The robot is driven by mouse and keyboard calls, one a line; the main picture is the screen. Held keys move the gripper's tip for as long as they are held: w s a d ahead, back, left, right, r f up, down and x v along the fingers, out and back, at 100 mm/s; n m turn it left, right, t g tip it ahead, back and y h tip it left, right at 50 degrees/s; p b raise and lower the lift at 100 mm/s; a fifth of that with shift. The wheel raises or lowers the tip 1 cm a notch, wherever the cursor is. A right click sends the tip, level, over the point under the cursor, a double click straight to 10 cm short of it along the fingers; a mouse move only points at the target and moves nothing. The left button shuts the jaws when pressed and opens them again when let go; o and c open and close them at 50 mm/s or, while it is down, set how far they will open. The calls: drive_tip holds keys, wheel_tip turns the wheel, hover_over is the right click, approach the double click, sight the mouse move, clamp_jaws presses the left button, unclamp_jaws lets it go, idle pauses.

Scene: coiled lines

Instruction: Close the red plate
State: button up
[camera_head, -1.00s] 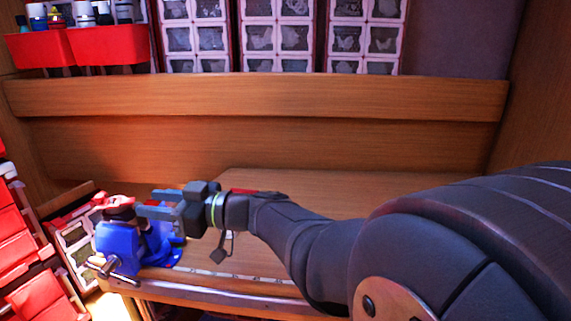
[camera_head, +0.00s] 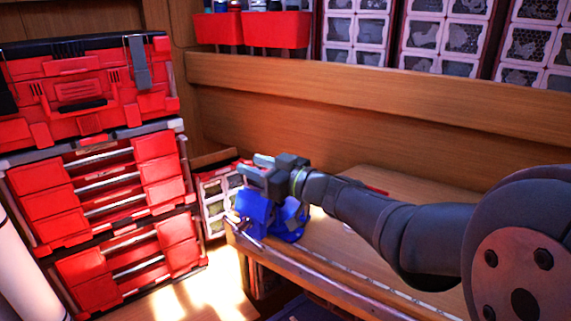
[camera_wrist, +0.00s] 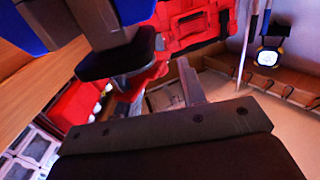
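I cannot single out one red plate. A tall stack of red toolboxes (camera_head: 155,180) stands at the left in the head view, with red panels and silvery bars on its lower units. Red toolbox parts also show at the top of the wrist view (camera_wrist: 195,22). My gripper (camera_head: 256,166) is just above the blue vise (camera_head: 252,212) at the bench corner, pointing left towards the stack. Its fingers are apart, and nothing shows between them. It hides part of the vise top. The wrist view (camera_wrist: 172,68) shows the two dark fingers with a gap.
The wooden bench (camera_head: 330,235) has a metal-edged front and is largely clear. A small cabinet with pale-framed windows (camera_head: 215,208) stands between vise and stack. Red bins (camera_head: 275,30) hang at the back. A white cylinder (camera_head: 22,262) stands at the lower left. The floor between is sunlit.

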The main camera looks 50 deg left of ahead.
clamp_jaws()
drive_tip(key=shift+a+r+m+t+y, duration=0.15)
drive_tip(key=shift+m+t, duration=0.3)
drive_tip(key=shift+t, duration=0.25)
drive_tip(key=shift+a+f+m+t+y, duration=0.15)
drive_tip(key=shift+m+t, duration=0.3)
drive_tip(key=shift+t, duration=0.25)
drive_tip(key=shift+w+a+r+m+t, duration=0.1)
drive_tip(key=shift+w+m+t, duration=0.1)
drive_tip(key=shift+m+t, duration=0.65)
drive_tip(key=shift+w+a+r+m+t, duration=0.15)
drive_tip(key=shift+m+t, duration=0.3)
drive_tip(key=shift+t, duration=0.7)
drive_tip(key=shift+w+d+f, duration=0.1)
drive_tip(key=shift+f, duration=0.05)
unclamp_jaws()
drive_tip(key=shift+f, duration=0.1)
drive_tip(key=s+d, duration=0.1)
drive_tip(key=d, duration=1.6)
drive_tip(key=shift+s+d, duration=0.2)
